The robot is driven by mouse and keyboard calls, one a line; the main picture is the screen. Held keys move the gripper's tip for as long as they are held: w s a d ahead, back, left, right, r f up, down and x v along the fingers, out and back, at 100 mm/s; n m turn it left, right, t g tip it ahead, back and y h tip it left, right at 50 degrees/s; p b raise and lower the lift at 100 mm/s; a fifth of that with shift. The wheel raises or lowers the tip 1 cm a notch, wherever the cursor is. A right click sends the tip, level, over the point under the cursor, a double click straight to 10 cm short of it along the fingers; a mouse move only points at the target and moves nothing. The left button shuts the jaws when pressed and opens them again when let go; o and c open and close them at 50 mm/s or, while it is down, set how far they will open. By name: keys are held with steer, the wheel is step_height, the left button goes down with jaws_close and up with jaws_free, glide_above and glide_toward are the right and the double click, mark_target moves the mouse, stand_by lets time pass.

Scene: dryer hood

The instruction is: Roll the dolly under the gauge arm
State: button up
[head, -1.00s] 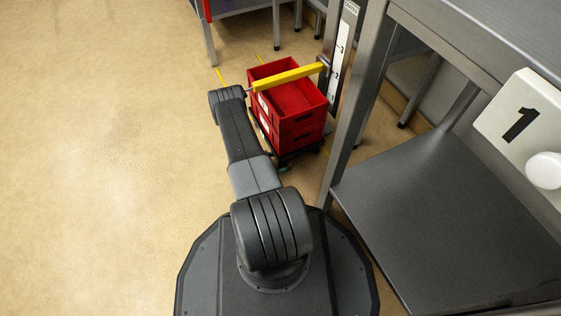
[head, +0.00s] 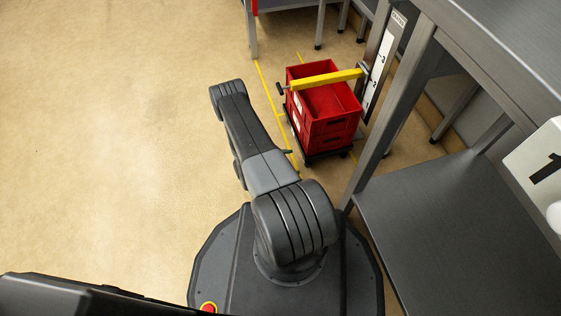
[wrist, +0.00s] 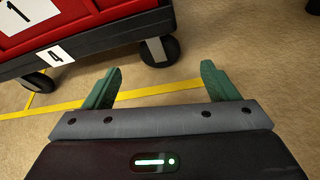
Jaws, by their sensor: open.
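The dolly, a low dark frame on black wheels, carries stacked red crates (head: 326,118). It stands beside the steel table, with the yellow gauge arm (head: 326,79) reaching across over the crates in the head view. In the wrist view the dolly's dark edge (wrist: 100,45) with a "4" label lies ahead of my gripper (wrist: 160,84). A red crate (wrist: 90,12) with a "1" label sits on it. My gripper is open and empty, its green fingers apart over the floor, short of the dolly. In the head view my arm hides most of the gripper.
Yellow floor lines (head: 272,100) run along the dolly's left side. The gauge post (head: 383,62) stands at its right. A steel table with a lower shelf (head: 450,215) stands at right, another table at the back. The floor at left is clear.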

mark_target(303, 165)
steer(key=shift+p+v, duration=0.45)
steer(key=shift+v, duration=1.9)
steer(key=b+x, duration=0.3)
steer(key=x, duration=0.9)
steer(key=shift+a+b, duration=0.1)
steer(key=shift+b, duration=0.2)
steer(key=shift+w+d+f, duration=0.25)
steer(key=shift+d, duration=0.3)
